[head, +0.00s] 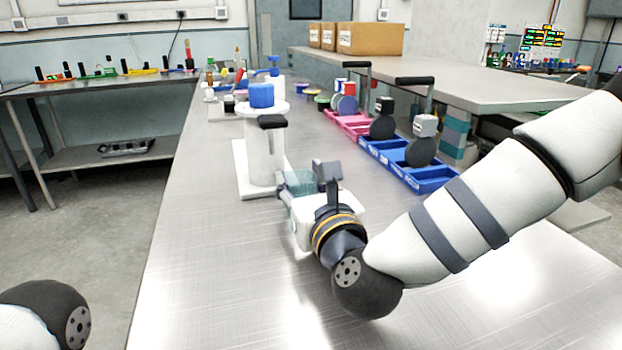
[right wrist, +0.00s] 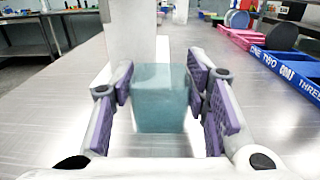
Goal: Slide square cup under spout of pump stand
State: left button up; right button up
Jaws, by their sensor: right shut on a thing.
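The square cup (head: 300,184) is clear teal and stands on the steel table. My right gripper (head: 307,180) has its fingers on both sides of the cup and is shut on it. In the right wrist view, the cup (right wrist: 160,100) shows between the purple finger pads of the gripper (right wrist: 163,86). The white pump stand (head: 262,158) is just beyond the cup, with a blue container on top and a dark spout or handle piece at its front. Its white column also shows behind the cup in the wrist view (right wrist: 138,32). My left gripper is out of view.
Blue labelled trays (head: 430,180) with dark round modules stand to the right, and a pink tray (head: 348,122) stands behind them. Small coloured parts (head: 225,80) lie at the far end. The near table (head: 220,280) is clear.

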jog(key=shift+s+a, duration=0.25)
jog(key=shift+a, duration=0.8)
jog(key=shift+s+a, duration=0.2)
jog(key=shift+a, duration=0.8)
jog(key=o, duration=1.2)
jog(key=shift+s, duration=0.1)
